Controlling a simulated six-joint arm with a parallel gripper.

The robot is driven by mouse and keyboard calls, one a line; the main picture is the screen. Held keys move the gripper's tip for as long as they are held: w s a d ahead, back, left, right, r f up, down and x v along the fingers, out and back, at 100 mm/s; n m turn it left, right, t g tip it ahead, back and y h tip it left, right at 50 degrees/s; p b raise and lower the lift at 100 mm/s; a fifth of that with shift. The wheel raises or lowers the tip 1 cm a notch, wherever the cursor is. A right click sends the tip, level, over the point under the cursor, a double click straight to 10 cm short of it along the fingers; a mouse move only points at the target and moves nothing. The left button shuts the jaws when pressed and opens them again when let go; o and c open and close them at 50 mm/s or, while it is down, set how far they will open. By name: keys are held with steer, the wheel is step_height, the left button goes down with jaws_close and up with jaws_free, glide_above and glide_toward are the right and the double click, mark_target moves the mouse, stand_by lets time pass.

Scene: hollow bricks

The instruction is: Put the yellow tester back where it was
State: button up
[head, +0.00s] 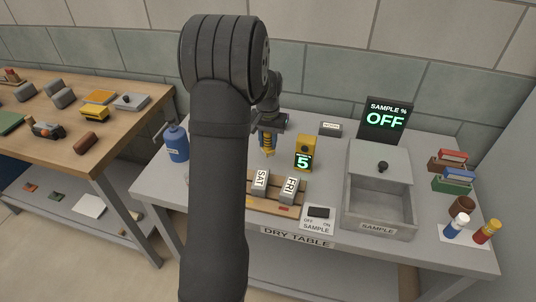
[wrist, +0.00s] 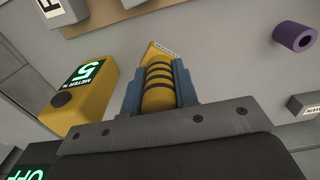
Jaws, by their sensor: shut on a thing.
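My gripper (head: 268,136) is shut on the yellow tester (head: 268,150), which has black bands and a small label near its tip. The tester points down over the back middle of the grey table. In the wrist view, the tester (wrist: 158,95) sits between my gripper's blue fingers (wrist: 158,90). I cannot tell whether its tip touches the table. A yellow meter (head: 303,148) with a green 5 on its display stands just right of the tester. It also shows in the wrist view (wrist: 97,100).
A wooden rack (head: 275,206) with blocks marked SAT and FRI lies in front. A SAMPLE switch (head: 318,214), a grey lidded bin (head: 378,221), and an OFF sign (head: 384,119) are to the right. A blue bottle (head: 176,143) stands left. A purple hollow cylinder (wrist: 280,35) shows in the wrist view.

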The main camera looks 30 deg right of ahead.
mark_target(268, 151)
steer(key=shift+f, duration=2.45)
steer(key=shift+f, duration=0.1)
steer(key=o, duration=0.9)
step_height(268, 151, up, 12)
steer(key=shift+r, duration=0.15)
step_height(268, 151, down, 13)
steer(key=shift+s+r, duration=0.1)
steer(key=shift+r, duration=0.05)
step_height(268, 151, up, 3)
steer(key=shift+f, duration=0.1)
steer(key=shift+r, duration=0.6)
